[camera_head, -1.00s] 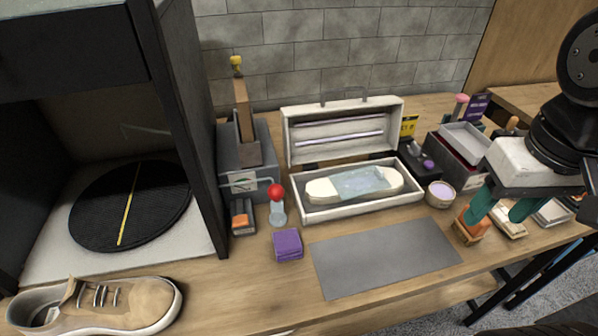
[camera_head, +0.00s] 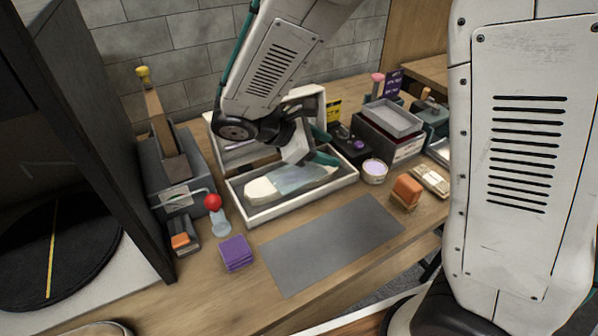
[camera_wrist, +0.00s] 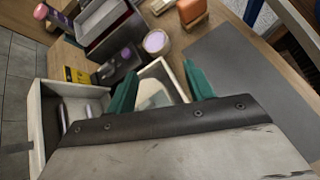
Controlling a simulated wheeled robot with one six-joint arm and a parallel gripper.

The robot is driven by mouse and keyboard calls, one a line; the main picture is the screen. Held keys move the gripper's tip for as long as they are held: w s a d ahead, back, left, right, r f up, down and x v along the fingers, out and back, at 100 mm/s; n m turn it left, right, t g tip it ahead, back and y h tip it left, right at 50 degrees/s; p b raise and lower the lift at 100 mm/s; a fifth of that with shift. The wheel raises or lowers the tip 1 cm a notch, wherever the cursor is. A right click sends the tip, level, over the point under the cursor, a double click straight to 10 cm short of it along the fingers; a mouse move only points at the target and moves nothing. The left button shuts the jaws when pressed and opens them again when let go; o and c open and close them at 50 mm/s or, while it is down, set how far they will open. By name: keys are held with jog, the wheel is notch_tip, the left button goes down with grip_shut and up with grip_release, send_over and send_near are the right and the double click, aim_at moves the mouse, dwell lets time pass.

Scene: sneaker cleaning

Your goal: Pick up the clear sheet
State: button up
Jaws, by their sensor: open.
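The clear sheet (camera_head: 300,178) is pale blue and see-through. It lies over the middle of a cream sole-shaped piece (camera_head: 260,190) inside the open white box (camera_head: 292,205). My gripper (camera_head: 322,146) is open and empty, over the right part of the box, close above the sheet's right end. I cannot tell whether a finger touches the sheet. In the wrist view my gripper (camera_wrist: 160,78) has its green fingers spread over the box (camera_wrist: 172,76). A pale surface shows between them, and my gripper body hides most of the box inside.
The box lid (camera_head: 240,155) stands open behind my gripper. A round tin (camera_head: 374,171), an orange brush (camera_head: 406,191) and a grey tray (camera_head: 393,118) are to the right. A purple cloth stack (camera_head: 236,253) and a bare grey mat (camera_head: 330,243) lie in front.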

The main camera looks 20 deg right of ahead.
aim_at(291, 176)
jog(key=w+a+f+n+t, duration=0.1)
jog(key=a+f+n, duration=0.1)
jog(key=w+a+f+n+t+h, duration=0.1)
jog(key=w+a+f+n, duration=0.1)
jog(key=w+a+f+n+t+h, duration=0.1)
jog(key=w+a+f, duration=0.1)
jog(key=f, duration=0.1)
jog(key=shift+a+n, duration=0.1)
jog(key=shift+n, duration=0.3)
jog(key=shift+w+d+f+t, duration=0.1)
jog(key=shift+d+f+t, duration=0.1)
jog(key=shift+t, duration=0.1)
jog(key=x, duration=0.7)
jog(key=shift+w+d+r, duration=0.15)
jog(key=shift+d+r, duration=0.05)
jog(key=shift+r, duration=0.15)
jog(key=c, duration=1.1)
